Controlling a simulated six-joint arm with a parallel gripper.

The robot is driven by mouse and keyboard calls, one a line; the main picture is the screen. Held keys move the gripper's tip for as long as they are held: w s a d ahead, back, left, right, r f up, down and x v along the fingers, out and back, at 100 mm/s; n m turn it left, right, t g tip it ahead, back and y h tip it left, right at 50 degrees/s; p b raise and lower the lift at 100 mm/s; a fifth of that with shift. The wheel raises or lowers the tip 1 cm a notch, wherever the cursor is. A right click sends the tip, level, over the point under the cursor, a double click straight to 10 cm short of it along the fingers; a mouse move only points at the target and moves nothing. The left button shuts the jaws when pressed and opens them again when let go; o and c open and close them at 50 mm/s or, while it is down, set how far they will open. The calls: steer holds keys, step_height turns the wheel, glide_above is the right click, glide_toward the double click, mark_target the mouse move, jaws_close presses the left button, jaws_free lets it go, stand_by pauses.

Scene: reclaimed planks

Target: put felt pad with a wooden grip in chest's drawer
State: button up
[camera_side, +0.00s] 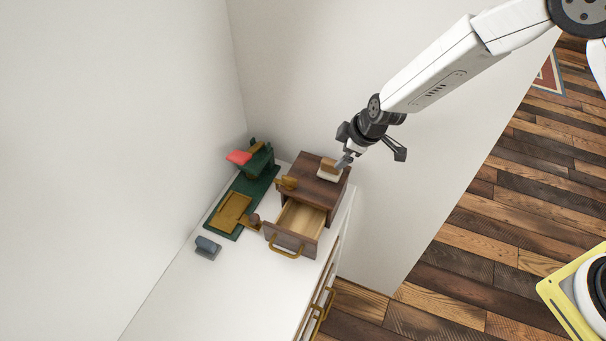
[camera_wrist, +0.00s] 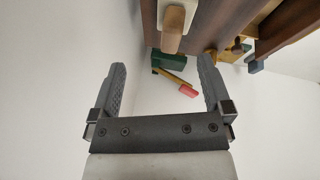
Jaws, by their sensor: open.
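The felt pad with a wooden grip (camera_side: 329,174) lies on top of the brown wooden chest (camera_side: 330,199), near its back right edge. In the wrist view its pale pad (camera_wrist: 190,12) and wooden grip (camera_wrist: 172,33) show at the top, beyond my fingers. The chest's drawer (camera_side: 299,220) is pulled out, and its visible inside looks empty. My gripper (camera_side: 366,151) is open and empty, just right of the pad and above the chest in the side view. Its spread fingers (camera_wrist: 161,72) show in the wrist view with nothing between them.
Left of the chest is a green stand (camera_side: 258,163) with a red part. A blue-grey block (camera_side: 207,246) lies on the white top (camera_side: 225,290), whose front area is clear. Walls stand close behind.

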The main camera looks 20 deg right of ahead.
mark_target(332, 161)
steer(key=shift+a+m+g+y, duration=0.3)
steer(key=shift+m+g+y, duration=0.3)
steer(key=shift+m, duration=0.6)
steer(key=shift+x, duration=1.3)
steer(key=shift+w, duration=0.1)
steer(key=shift+x, duration=2.55)
steer(key=shift+d, duration=0.1)
jaws_close()
